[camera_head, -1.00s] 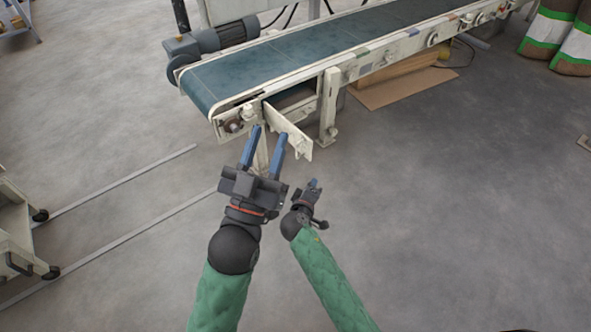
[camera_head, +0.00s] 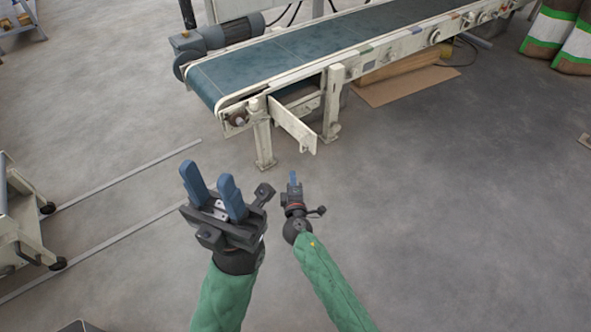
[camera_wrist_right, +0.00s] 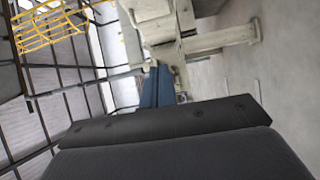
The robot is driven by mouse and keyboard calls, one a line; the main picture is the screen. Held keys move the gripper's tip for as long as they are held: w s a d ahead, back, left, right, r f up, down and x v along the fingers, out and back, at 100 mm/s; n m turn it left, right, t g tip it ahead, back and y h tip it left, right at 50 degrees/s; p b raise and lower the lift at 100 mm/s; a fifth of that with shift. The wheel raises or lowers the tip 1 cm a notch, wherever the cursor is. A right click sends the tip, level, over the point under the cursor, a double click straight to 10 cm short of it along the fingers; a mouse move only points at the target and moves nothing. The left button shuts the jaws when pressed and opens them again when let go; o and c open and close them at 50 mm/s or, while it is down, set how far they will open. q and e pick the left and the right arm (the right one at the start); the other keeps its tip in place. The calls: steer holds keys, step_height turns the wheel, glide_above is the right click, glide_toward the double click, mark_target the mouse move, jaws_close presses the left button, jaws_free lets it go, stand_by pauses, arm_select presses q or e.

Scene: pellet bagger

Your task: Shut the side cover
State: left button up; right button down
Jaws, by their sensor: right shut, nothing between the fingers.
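The side cover (camera_head: 293,125) is a pale flat panel on the near side of the conveyor, by the end of the belt. It stands swung out from the frame, with an open gap behind it. My left gripper (camera_head: 207,176) is open and empty, in front of the conveyor and to the left of the cover, clear of it. My right gripper (camera_head: 293,178) is below the cover in the picture, shut and empty, apart from it. Its blue fingers (camera_wrist_right: 158,88) also show together in the right wrist view, pointing toward pale machine parts.
The conveyor (camera_head: 310,52) with its blue-green belt runs to the upper right, on pale legs (camera_head: 263,143). A motor (camera_head: 228,32) sits at its left end. A pale cart (camera_head: 22,225) stands at the left edge.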

steer(key=w+d, duration=0.2)
steer(key=w, duration=0.9)
steer(key=shift+w+b, duration=0.35)
steer(key=shift+w, duration=0.05)
steer(key=shift+d+f, duration=0.1)
steer(key=shift+d, duration=0.05)
